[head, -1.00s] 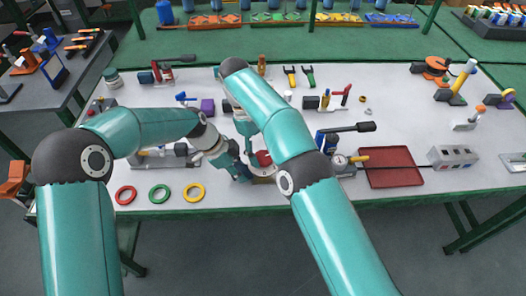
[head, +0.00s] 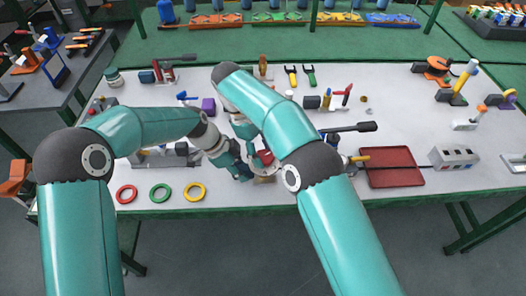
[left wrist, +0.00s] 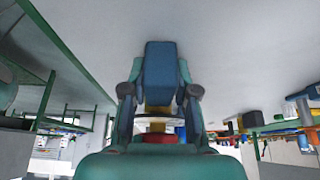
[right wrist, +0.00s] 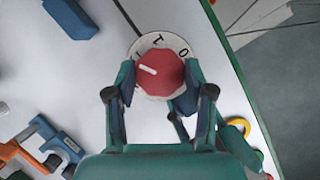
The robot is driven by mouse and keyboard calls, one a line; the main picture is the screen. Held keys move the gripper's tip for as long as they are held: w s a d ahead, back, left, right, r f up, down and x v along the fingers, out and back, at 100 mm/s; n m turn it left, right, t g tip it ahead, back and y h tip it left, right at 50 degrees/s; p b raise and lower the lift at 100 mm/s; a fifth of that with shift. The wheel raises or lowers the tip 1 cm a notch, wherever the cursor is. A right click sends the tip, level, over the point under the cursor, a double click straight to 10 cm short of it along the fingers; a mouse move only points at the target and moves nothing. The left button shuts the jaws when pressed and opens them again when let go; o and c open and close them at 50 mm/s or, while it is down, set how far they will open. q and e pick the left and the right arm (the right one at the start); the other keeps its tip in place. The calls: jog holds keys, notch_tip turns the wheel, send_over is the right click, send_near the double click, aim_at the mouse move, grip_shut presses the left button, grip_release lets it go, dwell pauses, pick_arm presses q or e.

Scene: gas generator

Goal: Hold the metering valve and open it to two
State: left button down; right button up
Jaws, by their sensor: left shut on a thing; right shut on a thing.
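The metering valve has a red octagonal knob (right wrist: 157,72) over a round white numbered dial (right wrist: 148,45). It is partly visible between my grippers in the head view, near the table's front edge. In the right wrist view, my right gripper (right wrist: 157,88) is shut around the knob. The knob's white line points left; 0 and 1 show on the dial, and another mark is partly hidden. My left gripper (left wrist: 160,95) is shut on the valve, low beside the dial.
Red, green and yellow rings (head: 160,193) lie at the front edge, left of the valve. A red tray (head: 390,167) and grey socket box (head: 453,160) stand right. Several tools lie behind. My right arm crosses over the table's middle.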

jog(key=o, duration=1.2)
